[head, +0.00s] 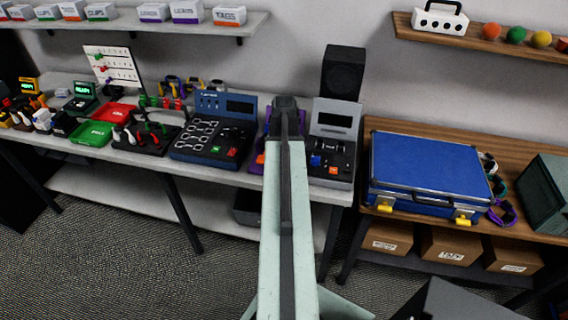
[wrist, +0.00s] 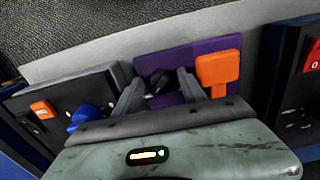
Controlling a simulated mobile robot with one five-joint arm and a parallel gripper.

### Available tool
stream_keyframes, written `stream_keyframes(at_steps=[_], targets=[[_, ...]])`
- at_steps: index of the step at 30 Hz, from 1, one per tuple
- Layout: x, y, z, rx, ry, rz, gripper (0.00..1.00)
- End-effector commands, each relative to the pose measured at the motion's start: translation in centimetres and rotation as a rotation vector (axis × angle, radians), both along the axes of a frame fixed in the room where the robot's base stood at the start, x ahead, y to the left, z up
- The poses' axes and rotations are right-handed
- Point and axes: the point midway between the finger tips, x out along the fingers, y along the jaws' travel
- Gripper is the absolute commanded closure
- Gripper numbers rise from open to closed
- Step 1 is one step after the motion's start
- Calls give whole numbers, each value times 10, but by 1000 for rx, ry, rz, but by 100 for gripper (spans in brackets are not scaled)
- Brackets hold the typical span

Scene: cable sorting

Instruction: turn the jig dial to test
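A purple jig (wrist: 207,61) with an orange lever-like part (wrist: 218,72) stands on the bench, straight ahead of my gripper (wrist: 158,86) in the wrist view. A small black knob (wrist: 159,80) shows on the purple face, in the gap between my fingers. My gripper is open, one finger on each side of the knob; whether they touch it I cannot tell. In the head view my arm hides most of the purple jig (head: 261,146). The dial's marks cannot be read.
A grey tester (head: 335,140) with a blue knob (wrist: 88,117) and an orange button stands close beside the jig. A blue cable station (head: 212,140) stands on the other side. A blue case (head: 428,172) lies on the wooden table to the right.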

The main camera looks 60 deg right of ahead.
Motion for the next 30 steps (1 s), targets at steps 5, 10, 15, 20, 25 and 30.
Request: stream_keyframes(at_steps=[5, 10, 15, 20, 25, 30], targets=[[0, 0, 5, 0, 0, 0, 51], [0, 0, 28, 0, 0, 0, 51], [0, 0, 61, 0, 0, 0, 51], [-1, 0, 80, 0, 0, 0, 51], [-1, 0, 78, 0, 0, -1, 51], [-1, 0, 78, 0, 0, -1, 51]])
